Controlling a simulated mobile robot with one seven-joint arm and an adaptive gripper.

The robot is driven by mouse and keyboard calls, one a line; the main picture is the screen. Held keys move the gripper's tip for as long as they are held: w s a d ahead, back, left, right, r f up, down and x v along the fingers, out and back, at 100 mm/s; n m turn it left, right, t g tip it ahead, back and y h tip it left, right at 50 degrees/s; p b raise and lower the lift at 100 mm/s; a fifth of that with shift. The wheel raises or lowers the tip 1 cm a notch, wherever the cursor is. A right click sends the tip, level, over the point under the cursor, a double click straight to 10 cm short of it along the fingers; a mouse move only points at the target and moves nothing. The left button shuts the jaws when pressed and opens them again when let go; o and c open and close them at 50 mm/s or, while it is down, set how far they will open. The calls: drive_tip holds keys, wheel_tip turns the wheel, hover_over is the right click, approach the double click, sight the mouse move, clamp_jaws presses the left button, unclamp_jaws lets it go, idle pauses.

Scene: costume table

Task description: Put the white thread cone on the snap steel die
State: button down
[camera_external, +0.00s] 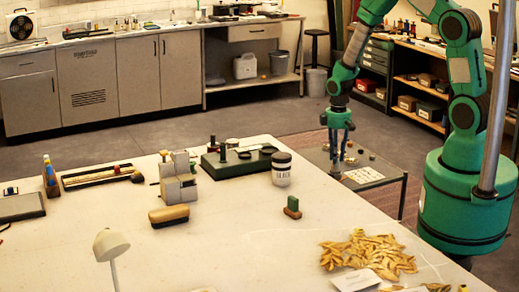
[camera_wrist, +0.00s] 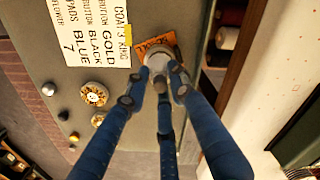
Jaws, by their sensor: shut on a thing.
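My gripper (camera_external: 337,168) points down over the low grey side table at the right of the large white table. In the wrist view its blue fingers (camera_wrist: 158,84) are closed around a pale, round-topped thing (camera_wrist: 157,62), which looks like the white thread cone. It stands at or just above an orange printed card (camera_wrist: 156,46); I cannot tell whether it touches. The fingers hide its sides. Small round pieces lie on the side table, among them a grey metallic one (camera_wrist: 47,87); I cannot tell which is the snap steel die.
The side table (camera_external: 392,168) bears a printed card (camera_wrist: 92,40) and patterned round discs (camera_wrist: 95,93). The large white table (camera_external: 235,235) is close by, with a white black-lidded jar (camera_external: 281,170) and a green block (camera_external: 292,204) near that side. Spools (camera_wrist: 228,38) show beside the side table.

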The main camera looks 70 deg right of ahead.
drive_tip(key=shift+f, duration=0.15)
drive_tip(key=c, duration=1.5)
unclamp_jaws()
wheel_tip(320, 180, up, 12)
drive_tip(key=shift+r+p, duration=0.15)
drive_tip(key=shift+p, duration=0.15)
drive_tip(key=shift+r, duration=0.15)
